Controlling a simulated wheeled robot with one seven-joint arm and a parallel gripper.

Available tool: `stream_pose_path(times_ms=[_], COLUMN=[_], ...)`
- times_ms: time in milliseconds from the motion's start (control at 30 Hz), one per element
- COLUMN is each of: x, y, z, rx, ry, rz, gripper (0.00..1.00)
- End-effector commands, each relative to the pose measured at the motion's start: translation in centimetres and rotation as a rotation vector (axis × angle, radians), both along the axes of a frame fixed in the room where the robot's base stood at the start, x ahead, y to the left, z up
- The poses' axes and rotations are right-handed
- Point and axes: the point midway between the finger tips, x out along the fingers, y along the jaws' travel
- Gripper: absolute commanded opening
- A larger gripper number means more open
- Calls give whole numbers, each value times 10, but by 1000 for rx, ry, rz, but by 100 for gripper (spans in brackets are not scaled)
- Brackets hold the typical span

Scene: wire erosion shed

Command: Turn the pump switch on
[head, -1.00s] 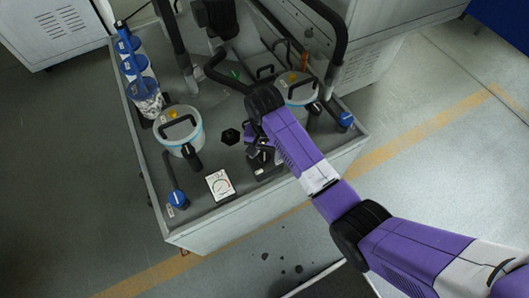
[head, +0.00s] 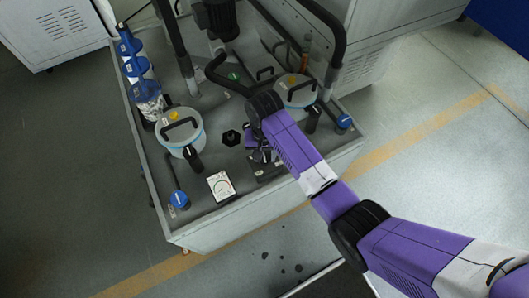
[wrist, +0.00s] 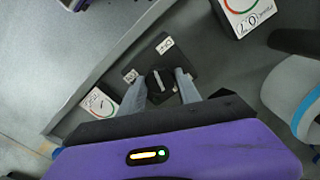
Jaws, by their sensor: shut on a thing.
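The pump switch is a black box with small white labels and a rotary knob. In the head view the box (head: 268,172) sits near the front edge of the grey machine top, mostly behind my gripper (head: 261,155). In the wrist view the switch box (wrist: 181,62) lies below my gripper (wrist: 161,82). The two grey fingers stand on either side of the dark knob (wrist: 157,84), which has a pale line on it, and are shut on it. The labels are too small to read surely.
A white gauge (head: 221,186) stands left of the switch. Two lidded canisters (head: 181,133) (head: 297,90) with black handles flank the work area. Blue-knobbed valves (head: 179,199) (head: 344,121) stand near the front corners. A bent black pipe (head: 222,75) rises behind my gripper.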

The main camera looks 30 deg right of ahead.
Motion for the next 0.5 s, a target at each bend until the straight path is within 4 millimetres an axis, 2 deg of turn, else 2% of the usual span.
stream_pose_path(times_ms=[500], x=[0], y=[0], z=[3], rx=[0], ry=[0], rz=[478], gripper=[0])
